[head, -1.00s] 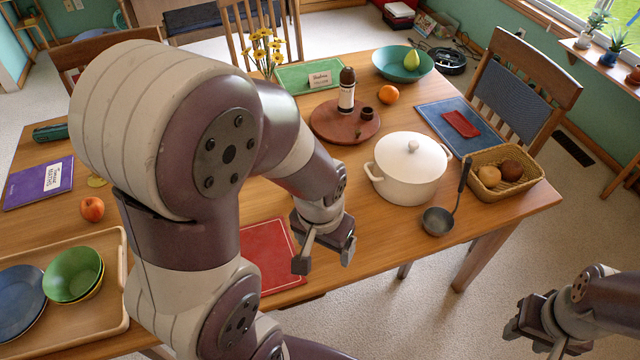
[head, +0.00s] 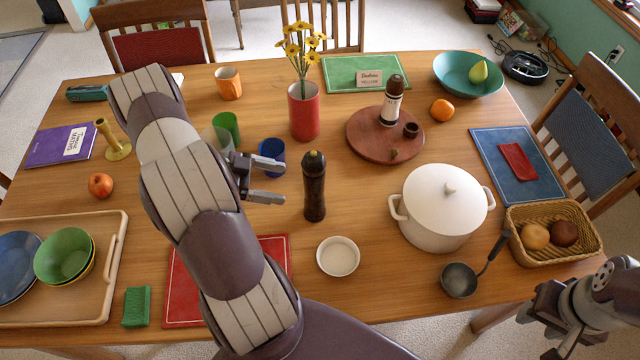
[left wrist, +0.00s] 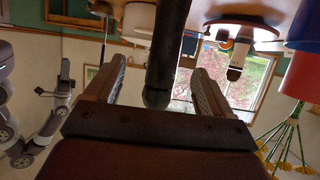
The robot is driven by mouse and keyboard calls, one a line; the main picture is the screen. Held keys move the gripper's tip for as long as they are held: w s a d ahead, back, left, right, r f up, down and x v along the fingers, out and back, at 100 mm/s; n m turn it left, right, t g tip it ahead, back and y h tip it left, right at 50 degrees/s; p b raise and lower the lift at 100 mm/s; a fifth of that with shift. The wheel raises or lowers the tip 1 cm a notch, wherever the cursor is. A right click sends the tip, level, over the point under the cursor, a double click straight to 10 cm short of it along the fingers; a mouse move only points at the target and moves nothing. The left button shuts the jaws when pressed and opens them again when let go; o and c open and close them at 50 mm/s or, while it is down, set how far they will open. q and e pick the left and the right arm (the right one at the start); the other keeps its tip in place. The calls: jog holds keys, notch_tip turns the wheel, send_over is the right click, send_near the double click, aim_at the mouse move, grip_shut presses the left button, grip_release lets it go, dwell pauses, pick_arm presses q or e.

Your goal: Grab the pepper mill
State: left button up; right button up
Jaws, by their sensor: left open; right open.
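The pepper mill (head: 314,190) is a dark, turned mill with a rounded top. It stands upright on the wooden table, just left of the white pot. My left gripper (head: 283,181) is open and empty, at mid-height to the left of the mill, with its fingers pointing toward it and a small gap between. In the left wrist view the dark mill (left wrist: 168,50) appears lined up between the two open fingers (left wrist: 160,82); its base is cut off by the frame edge. My right gripper (head: 537,332) is open and empty at the lower right, off the table edge.
Near the mill are a blue cup (head: 271,157), a red vase (head: 304,112) with yellow flowers, a small white bowl (head: 338,257) and the white pot (head: 437,215). A round wooden board (head: 370,147) holds a bottle. A ladle (head: 460,281) lies at the front right.

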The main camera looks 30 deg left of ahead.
aim_at(314, 185)
pick_arm(q)
jog(key=p+x, duration=0.1)
jog(key=x, duration=0.8)
jog(key=shift+w+d+p, duration=0.1)
jog(key=shift+w+p, duration=0.3)
jog(key=shift+w, duration=0.25)
jog(key=shift+w+f, duration=0.1)
jog(key=c, duration=1.3)
